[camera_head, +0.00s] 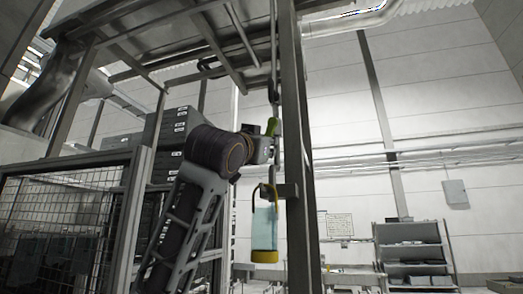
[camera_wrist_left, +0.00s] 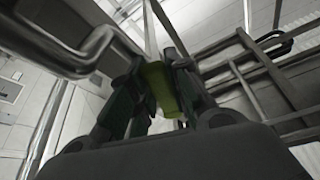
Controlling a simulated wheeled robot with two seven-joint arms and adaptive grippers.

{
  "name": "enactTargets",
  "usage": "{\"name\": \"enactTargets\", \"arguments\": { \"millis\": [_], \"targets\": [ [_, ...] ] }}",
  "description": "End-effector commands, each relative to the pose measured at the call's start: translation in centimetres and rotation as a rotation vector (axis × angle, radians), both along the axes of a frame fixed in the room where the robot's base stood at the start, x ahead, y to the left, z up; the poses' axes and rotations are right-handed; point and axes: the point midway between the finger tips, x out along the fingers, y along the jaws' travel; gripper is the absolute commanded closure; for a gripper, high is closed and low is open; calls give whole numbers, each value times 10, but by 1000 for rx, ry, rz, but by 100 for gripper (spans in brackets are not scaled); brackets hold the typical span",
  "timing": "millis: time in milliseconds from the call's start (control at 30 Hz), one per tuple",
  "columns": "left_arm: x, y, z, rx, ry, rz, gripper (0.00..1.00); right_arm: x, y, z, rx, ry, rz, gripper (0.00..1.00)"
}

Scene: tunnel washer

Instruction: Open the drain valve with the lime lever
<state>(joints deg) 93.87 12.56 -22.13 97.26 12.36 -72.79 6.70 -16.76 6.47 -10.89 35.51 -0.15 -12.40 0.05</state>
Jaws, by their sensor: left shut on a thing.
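The lime lever (camera_head: 271,127) shows at the thin vertical drain pipe (camera_head: 274,60), beside the upright steel post. My left arm comes in from below left, and its gripper (camera_head: 268,145) is at the lever. In the left wrist view my left gripper (camera_wrist_left: 160,80) is shut on the lime lever (camera_wrist_left: 163,92), which lies between its two dark green fingers. The lever's far end and the valve body are largely hidden. My right gripper is in neither view.
A clear cylinder with yellow ends (camera_head: 264,254) hangs on the post (camera_head: 296,150) just below the gripper. A mesh fence (camera_head: 65,215) stands at left. Overhead is a steel frame (camera_head: 180,35). A grey shelf (camera_head: 412,252) stands far right.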

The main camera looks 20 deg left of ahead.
Motion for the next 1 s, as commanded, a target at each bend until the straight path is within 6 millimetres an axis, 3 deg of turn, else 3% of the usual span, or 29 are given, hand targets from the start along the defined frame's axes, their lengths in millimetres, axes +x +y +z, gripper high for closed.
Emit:
{"name": "enactTargets", "arguments": {
  "millis": [400, 900, 933, 1000],
  "targets": [
    [1, -12, -5, -161, 11, -1, 100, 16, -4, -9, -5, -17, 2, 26],
    [0, -13, -4, -178, 10, 0, 100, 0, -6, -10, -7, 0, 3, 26],
    [0, -13, -4, -178, 10, 0, 79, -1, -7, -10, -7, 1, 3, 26],
    [0, -13, -4, -178, 10, 0, 70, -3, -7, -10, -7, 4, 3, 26]
  ]
}}
